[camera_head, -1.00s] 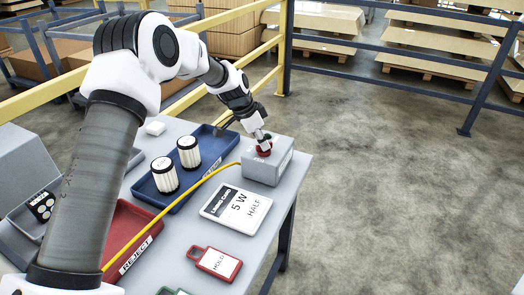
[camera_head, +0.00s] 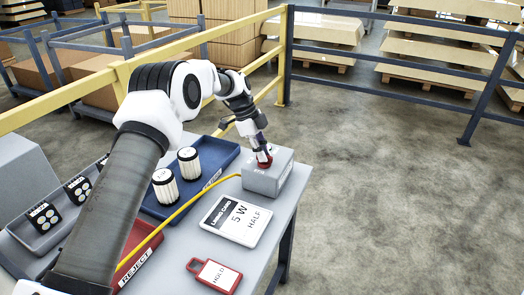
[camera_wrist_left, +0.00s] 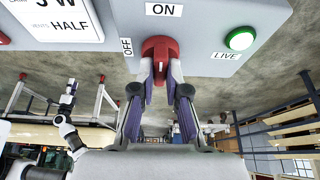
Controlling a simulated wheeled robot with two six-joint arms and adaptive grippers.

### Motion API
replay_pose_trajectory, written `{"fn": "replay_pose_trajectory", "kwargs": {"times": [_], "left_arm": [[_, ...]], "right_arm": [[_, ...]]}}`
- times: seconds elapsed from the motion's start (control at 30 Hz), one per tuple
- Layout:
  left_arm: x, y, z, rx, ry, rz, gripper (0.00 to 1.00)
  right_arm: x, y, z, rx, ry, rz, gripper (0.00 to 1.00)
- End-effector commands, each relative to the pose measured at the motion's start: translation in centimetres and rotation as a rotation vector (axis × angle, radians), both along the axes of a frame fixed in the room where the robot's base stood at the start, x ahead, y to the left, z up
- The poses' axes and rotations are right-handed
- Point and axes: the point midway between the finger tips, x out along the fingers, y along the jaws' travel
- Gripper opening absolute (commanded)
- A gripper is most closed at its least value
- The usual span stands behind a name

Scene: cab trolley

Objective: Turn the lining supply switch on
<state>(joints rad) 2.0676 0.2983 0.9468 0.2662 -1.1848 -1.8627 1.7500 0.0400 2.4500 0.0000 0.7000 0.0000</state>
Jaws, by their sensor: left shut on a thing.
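The lining supply switch is a red rotary knob on a grey box (camera_head: 268,178) at the right end of the table. In the left wrist view the red knob (camera_wrist_left: 160,48) lies between the ON label (camera_wrist_left: 163,9) and my fingers, its bar in line with ON; OFF (camera_wrist_left: 126,47) is to its left. The LIVE lamp (camera_wrist_left: 240,39) on the box is bright green. My left gripper (camera_head: 264,158) is shut on the knob from above; its fingertips (camera_wrist_left: 160,72) partly hide the knob's sides. A small white arm, apparently mine, shows in the wrist view with its gripper (camera_wrist_left: 68,95) too small to read.
A white card reading 5 W HALF (camera_head: 237,218) and a red HOLD tag (camera_head: 214,274) lie before the box. A blue tray (camera_head: 219,153) with two ribbed cylinders stands left. A yellow cable (camera_head: 197,192) runs to the box. A red REJECT tray (camera_head: 139,262) is nearer.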

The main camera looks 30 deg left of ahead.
Motion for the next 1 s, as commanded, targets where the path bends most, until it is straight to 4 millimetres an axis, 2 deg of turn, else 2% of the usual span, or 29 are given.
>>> {"fn": "replay_pose_trajectory", "kwargs": {"times": [0.03, 0.57, 0.6, 0.63, 0.67, 1.0], "left_arm": [[-0.26, -0.18, -0.48, -0.002, 0.013, -0.014, 0.0], [-0.29, -0.19, -0.57, -0.002, 0.014, -0.042, 0.0], [-0.29, -0.19, -0.57, -0.002, 0.014, -0.042, 0.24], [-0.29, -0.18, -0.56, -0.002, 0.013, -0.041, 0.35], [-0.28, -0.17, -0.55, -0.002, 0.013, -0.041, 0.39], [-0.1, -0.06, -0.23, 0.0, 0.005, -0.037, 0.39]], "right_arm": [[0.0, 0.0, 0.04, 0.0, 0.0, 0.0, 0.4], [0.0, 0.0, 0.07, 0.0, 0.0, 0.0, 0.4], [0.0, 0.0, 0.07, 0.0, 0.0, 0.0, 0.4], [0.0, 0.0, 0.07, 0.0, 0.0, 0.0, 0.4], [0.0, 0.0, 0.07, 0.0, 0.0, 0.0, 0.4], [0.0, 0.0, 0.12, 0.0, 0.0, 0.0, 0.4]]}}
